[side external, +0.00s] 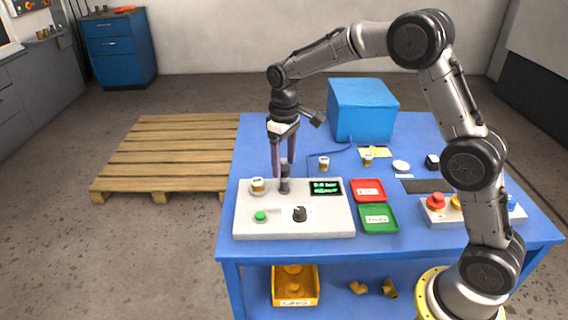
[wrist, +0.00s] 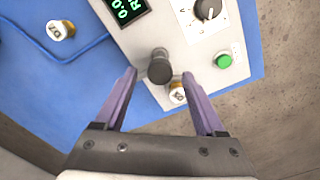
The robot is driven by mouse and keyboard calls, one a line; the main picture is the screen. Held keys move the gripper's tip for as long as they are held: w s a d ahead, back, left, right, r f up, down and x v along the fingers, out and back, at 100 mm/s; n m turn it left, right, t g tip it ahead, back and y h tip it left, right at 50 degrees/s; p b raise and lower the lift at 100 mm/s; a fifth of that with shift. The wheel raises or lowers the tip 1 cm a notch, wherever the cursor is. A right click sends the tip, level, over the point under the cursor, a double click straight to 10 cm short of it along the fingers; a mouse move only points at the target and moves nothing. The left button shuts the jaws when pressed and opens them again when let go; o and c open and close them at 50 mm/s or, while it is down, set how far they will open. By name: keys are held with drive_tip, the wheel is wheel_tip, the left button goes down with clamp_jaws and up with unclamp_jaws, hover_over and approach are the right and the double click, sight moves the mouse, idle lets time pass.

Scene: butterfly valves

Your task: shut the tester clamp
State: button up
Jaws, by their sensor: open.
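The tester (side external: 328,224) is a pale grey box at the front left of the blue table. Its clamp shows as a dark upright post with a rounded top (side external: 285,184), and it also shows in the wrist view (wrist: 160,68). A brass valve with a white label (side external: 258,185) sits on the tester beside the clamp; the wrist view shows it too (wrist: 178,93). My gripper (side external: 283,168) points down over the clamp. In the wrist view its purple fingers (wrist: 159,75) are open, with the clamp top between their tips. I cannot tell whether they touch it.
The tester carries a lit display (side external: 325,187), a green button (side external: 260,216) and a dark knob (side external: 299,213). Red (side external: 369,183) and green (side external: 379,226) trays lie to its right. Two more valves (side external: 323,163) (side external: 367,160) stand behind, near a blue box (side external: 362,108).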

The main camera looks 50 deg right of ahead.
drive_tip(key=shift+f, duration=0.55)
clamp_jaws()
drive_tip(key=shift+r, duration=0.1)
idle(1.0)
